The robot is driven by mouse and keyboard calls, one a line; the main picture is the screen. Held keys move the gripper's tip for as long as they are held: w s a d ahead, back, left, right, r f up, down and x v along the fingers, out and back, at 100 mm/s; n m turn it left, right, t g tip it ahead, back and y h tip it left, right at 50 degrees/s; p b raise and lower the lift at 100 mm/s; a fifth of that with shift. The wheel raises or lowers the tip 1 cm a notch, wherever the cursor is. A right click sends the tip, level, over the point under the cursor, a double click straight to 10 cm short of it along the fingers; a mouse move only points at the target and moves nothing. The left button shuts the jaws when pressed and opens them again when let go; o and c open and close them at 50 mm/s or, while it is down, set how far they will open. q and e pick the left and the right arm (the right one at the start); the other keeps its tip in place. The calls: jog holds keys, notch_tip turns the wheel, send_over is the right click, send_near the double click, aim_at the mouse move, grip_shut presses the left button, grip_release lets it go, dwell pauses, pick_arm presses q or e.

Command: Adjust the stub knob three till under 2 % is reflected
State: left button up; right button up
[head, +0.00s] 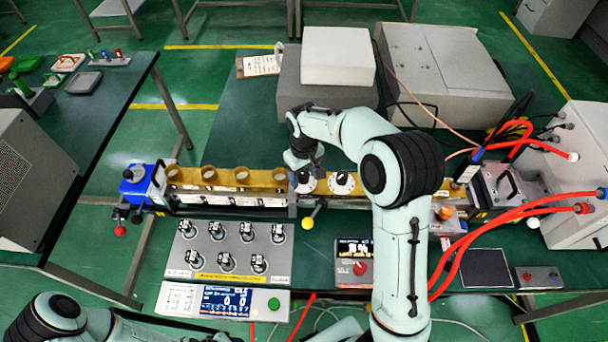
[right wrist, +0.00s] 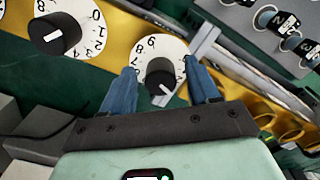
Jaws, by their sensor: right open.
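A black stub knob on a white numbered dial (head: 305,185) sits on the brass waveguide (head: 255,181), under my right gripper (head: 303,165). In the right wrist view this black knob (right wrist: 160,76) appears between the two blue fingers of my right gripper (right wrist: 161,78), which are spread open with gaps on both sides. A second dial with a black knob (head: 342,183) is beside it to the right, and shows at upper left in the right wrist view (right wrist: 57,34). My right forearm may hide another dial. My left gripper is out of view.
A small meter (head: 355,250) with a red knob shows a percent reading too blurred to read. A panel of several connectors (head: 230,248) and a control box with a screen (head: 228,300) stand in front. Red cables (head: 470,240) run at the right.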

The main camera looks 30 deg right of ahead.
jog(key=shift+f, duration=0.3)
jog(key=c, duration=1)
jog(key=shift+m, duration=0.4)
jog(key=m, duration=0.5)
jog(key=shift+a+m, duration=0.1)
jog(key=shift+m, duration=0.2)
jog(key=m, duration=0.3)
jog(key=shift+m, duration=0.3)
jog(key=shift+w+a+m, duration=0.1)
jog(key=shift+m, duration=1.7)
